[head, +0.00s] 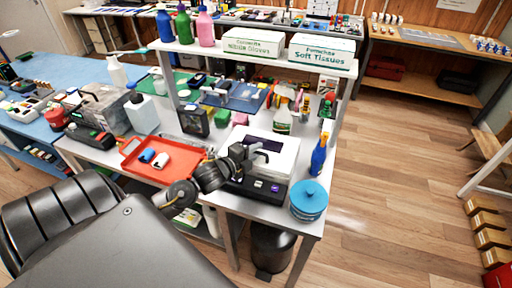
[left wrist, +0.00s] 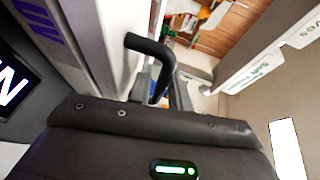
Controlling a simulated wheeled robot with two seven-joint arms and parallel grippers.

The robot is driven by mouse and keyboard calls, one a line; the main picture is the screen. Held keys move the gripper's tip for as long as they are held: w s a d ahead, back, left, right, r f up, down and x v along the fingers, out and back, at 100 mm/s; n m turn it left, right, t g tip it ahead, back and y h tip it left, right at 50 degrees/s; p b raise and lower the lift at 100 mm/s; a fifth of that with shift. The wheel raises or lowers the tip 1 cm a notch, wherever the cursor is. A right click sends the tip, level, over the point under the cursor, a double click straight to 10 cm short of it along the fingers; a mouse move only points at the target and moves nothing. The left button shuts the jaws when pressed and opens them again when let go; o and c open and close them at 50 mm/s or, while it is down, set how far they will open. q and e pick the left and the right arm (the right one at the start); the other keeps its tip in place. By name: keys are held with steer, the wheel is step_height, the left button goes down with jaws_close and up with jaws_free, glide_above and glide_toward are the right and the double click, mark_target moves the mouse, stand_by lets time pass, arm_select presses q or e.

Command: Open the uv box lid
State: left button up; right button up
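The UV box (head: 258,186) stands near the front of the white table, with a black base, a small lit display and a white lid (head: 286,160) with a dark window. The lid looks down; a small raise cannot be ruled out. My left gripper (head: 240,156) is over the lid's left front part. In the left wrist view, the lid's black handle (left wrist: 150,46) curves down toward my left fingers (left wrist: 162,92). The white panel with purple lettering (left wrist: 38,12) is at the left. Whether the fingers are clamped on the handle cannot be told. My right gripper is not in view.
A red tray (head: 137,172) with two small items lies left of the box. A blue round container (head: 308,200) and a blue bottle (head: 318,155) stand to its right. A shelf with tissue boxes (head: 322,50) overhangs the back.

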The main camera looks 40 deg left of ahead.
arm_select(q)
steer(key=shift+w+d+f, duration=0.1)
steer(key=shift+w+f, duration=0.05)
steer(key=shift+w, duration=0.55)
jaws_close()
